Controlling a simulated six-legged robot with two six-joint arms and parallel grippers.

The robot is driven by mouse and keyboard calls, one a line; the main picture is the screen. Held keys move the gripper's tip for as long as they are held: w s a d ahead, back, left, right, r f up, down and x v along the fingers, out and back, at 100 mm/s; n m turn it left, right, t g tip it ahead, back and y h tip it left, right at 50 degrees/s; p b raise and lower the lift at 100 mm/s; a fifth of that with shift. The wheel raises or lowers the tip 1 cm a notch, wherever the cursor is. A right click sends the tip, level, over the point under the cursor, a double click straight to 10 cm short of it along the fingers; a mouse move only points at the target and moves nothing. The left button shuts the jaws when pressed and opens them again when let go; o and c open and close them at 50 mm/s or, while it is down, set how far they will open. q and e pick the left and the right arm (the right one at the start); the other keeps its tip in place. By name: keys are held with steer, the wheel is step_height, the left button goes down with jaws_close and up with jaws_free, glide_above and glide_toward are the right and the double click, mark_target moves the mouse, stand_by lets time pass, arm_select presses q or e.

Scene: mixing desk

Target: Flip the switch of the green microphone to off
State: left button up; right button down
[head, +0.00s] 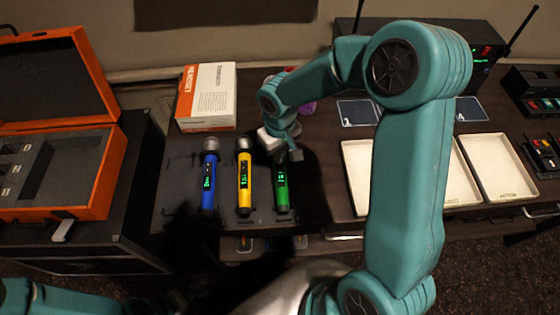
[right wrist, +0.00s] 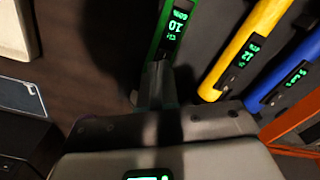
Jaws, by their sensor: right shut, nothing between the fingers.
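The green microphone (head: 282,188) lies in the rack at the right end of a row of three, its lit green display showing. My right gripper (head: 292,156) is over its upper end, which it hides in the head view. In the right wrist view the green microphone (right wrist: 178,28) runs up from the shut, empty fingertips of my right gripper (right wrist: 157,82). The fingertips are over or against its body below the display; I cannot tell if they touch. I cannot make out its switch. My left gripper is not in view.
The yellow microphone (head: 244,183) and blue microphone (head: 208,184) lie to the left. A white and orange box (head: 207,98) stands behind them. An open orange case (head: 62,212) is at far left. Pale trays (head: 494,168) are at right, partly behind my right arm.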

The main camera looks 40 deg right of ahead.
steer(key=shift+r+p, duration=2.4)
steer(key=shift+r, duration=1.1)
steer(key=shift+f, duration=0.1)
